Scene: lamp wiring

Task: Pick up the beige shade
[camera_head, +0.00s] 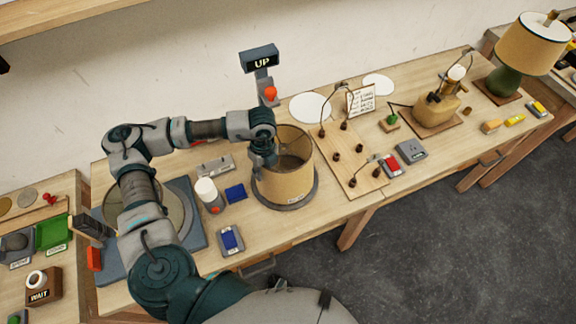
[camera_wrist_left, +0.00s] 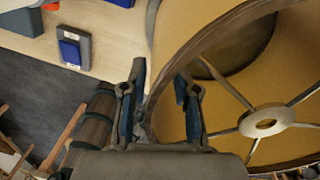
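The beige shade (camera_head: 286,186) stands upright on a grey round base at the middle of the workbench, with its open top facing up. In the left wrist view the shade (camera_wrist_left: 215,80) fills the right side, with its dark rim, spokes and central ring. My left gripper (camera_head: 268,163) is at the shade's left rim. In the left wrist view its two fingers (camera_wrist_left: 160,108) are apart, one outside the shade's wall and one inside, with the rim passing between them. I see no clear contact. My right gripper is not in view.
A finished lamp with a similar shade (camera_head: 528,45) stands at the far right. A wooden wiring board (camera_head: 348,165) lies right of the shade. An "UP" sign (camera_head: 260,60) stands behind.

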